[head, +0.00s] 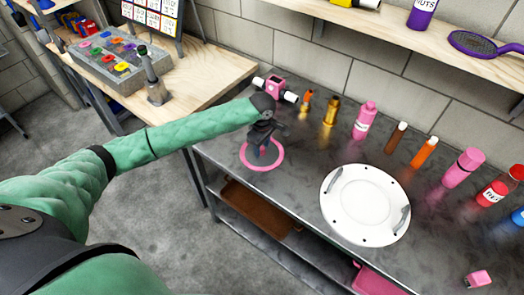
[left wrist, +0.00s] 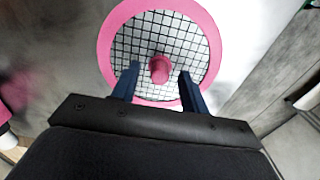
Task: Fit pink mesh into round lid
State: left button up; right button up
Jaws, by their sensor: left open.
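The pink mesh (head: 262,168) is a flat pink ring with black wire grid and a pink knob in its middle. It lies on the left part of the grey metal table. My left gripper (head: 264,146) is right above it and hides part of it. In the left wrist view the open fingers (left wrist: 158,82) stand on either side of the knob of the mesh (left wrist: 112,38), with gaps visible between them and the knob. The round lid (head: 365,205) is a white disc with two grey handles, lying on the table to the right of the mesh. My right gripper is not in view.
Pink, orange and brown bottles and several other containers line the back of the metal table (head: 300,185). A pink block with white rollers (head: 274,88) stands behind my gripper. A small pink piece (head: 478,279) lies at the front right. The table between mesh and lid is clear.

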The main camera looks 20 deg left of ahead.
pick_arm(q)
jog(key=shift+f, duration=0.15)
grip_shut()
